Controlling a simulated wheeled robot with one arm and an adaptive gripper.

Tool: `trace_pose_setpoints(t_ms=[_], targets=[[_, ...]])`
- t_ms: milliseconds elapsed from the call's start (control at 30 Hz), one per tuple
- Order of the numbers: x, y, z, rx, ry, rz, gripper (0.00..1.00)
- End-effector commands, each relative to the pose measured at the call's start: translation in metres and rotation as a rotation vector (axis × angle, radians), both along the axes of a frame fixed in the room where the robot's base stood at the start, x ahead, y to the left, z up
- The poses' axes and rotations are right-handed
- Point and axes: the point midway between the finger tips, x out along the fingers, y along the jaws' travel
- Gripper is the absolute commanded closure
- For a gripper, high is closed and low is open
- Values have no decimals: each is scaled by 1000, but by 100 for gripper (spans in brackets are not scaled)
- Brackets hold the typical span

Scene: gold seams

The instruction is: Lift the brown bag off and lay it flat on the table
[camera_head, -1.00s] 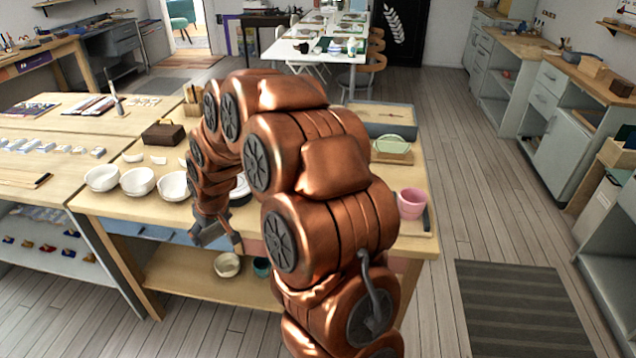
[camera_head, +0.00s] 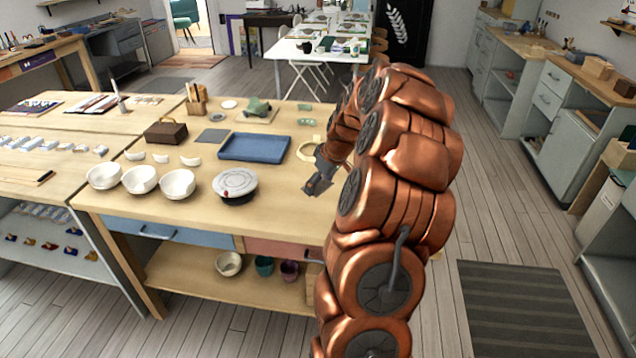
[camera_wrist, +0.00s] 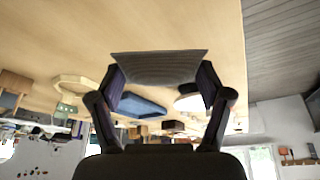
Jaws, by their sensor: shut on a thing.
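My gripper (camera_head: 318,178) is above the right part of the near worktable, in front of the cream ring. In the wrist view, my gripper (camera_wrist: 160,88) is shut on a flat, dull grey-brown piece, which I take to be the brown bag (camera_wrist: 160,66). It spans between the two fingertips. In the head view the held piece is small and partly hidden by the fingers, so its details are unclear. The table (camera_head: 270,215) shows bare wood below and left of my gripper. I cannot tell whether the held piece touches it.
A grey round turntable (camera_head: 235,185) with a small red spot stands left of my gripper. A blue tray (camera_head: 254,147) and a cream ring (camera_head: 307,150) lie behind. Several white bowls (camera_head: 139,180) line the left, near a brown handled box (camera_head: 165,131). The front right tabletop is partly hidden by my arm.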

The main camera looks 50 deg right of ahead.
Motion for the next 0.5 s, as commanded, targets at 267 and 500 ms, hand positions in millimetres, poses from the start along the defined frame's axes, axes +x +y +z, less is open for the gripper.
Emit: trace_pose_setpoints(t_ms=[267, 500], targets=[[-1, 2, -13, 4, 3, 1, 68], [0, 1, -32, 1, 1, -1, 68]])
